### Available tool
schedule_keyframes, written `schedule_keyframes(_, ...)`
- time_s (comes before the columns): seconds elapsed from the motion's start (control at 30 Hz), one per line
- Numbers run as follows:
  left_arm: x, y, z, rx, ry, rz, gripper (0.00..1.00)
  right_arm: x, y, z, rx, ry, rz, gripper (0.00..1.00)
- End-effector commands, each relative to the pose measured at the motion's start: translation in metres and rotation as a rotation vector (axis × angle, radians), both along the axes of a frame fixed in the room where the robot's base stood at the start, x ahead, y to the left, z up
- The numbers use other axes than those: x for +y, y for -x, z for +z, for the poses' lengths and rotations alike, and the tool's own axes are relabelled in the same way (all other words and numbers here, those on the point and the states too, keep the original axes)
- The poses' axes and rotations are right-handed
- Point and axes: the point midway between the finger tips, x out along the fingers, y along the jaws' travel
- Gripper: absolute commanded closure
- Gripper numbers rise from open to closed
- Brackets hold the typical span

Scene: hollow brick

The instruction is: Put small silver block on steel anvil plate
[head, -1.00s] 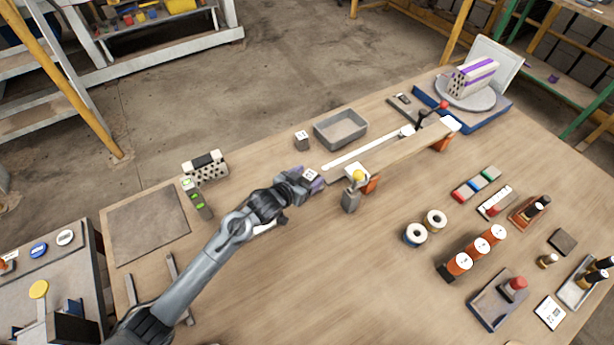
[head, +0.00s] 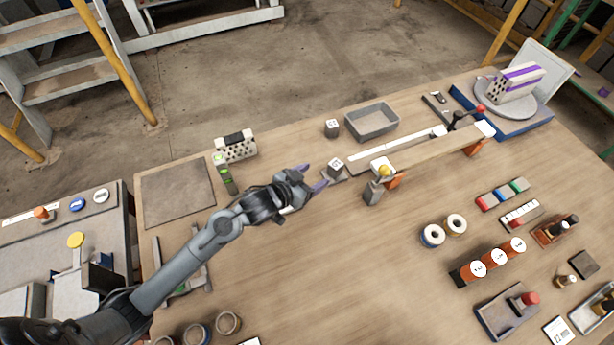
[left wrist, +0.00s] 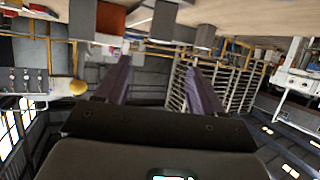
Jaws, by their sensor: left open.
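A small silver block (head: 336,166) with a white marked top sits at the left end of the long measuring rail. It appears to rest on a small grey steel plate (head: 341,177), of which only an edge shows; the exact contact is hidden. My left gripper (head: 314,177) is open and empty, just left of the block, with its purple fingers apart and pointing toward it. The fingers also show spread in the left wrist view (left wrist: 158,80), with grey blocks beyond them. My right gripper is not in view.
A similar grey block (head: 332,128) stands behind, beside a grey tray (head: 371,122).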

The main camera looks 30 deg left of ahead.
Motion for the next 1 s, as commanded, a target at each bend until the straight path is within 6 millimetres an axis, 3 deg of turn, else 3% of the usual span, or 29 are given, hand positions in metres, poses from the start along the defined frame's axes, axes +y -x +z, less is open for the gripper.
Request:
schedule_keyframes(0.23,0.004,0.018,0.006,0.006,-0.002,0.002,0.32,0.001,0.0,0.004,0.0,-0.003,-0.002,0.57)
schedule_keyframes(0.37,0.001,0.038,-0.004,0.063,-0.028,0.026,0.32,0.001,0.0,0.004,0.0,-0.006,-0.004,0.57)
schedule_keyframes(0.47,-0.001,0.071,-0.019,0.168,-0.072,0.065,0.32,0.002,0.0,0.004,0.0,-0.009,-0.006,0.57)
schedule_keyframes(0.6,-0.001,0.138,-0.039,0.384,-0.144,0.115,0.32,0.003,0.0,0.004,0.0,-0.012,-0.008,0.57)
schedule_keyframes(0.8,0.002,0.232,-0.048,0.682,-0.203,0.129,0.32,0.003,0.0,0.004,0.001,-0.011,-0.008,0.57)
schedule_keyframes(0.9,0.003,0.261,-0.047,0.775,-0.212,0.121,0.32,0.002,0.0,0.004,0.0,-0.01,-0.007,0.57)
schedule_keyframes(1.0,0.003,0.277,-0.046,0.825,-0.216,0.115,0.32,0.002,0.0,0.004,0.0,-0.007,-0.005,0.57)
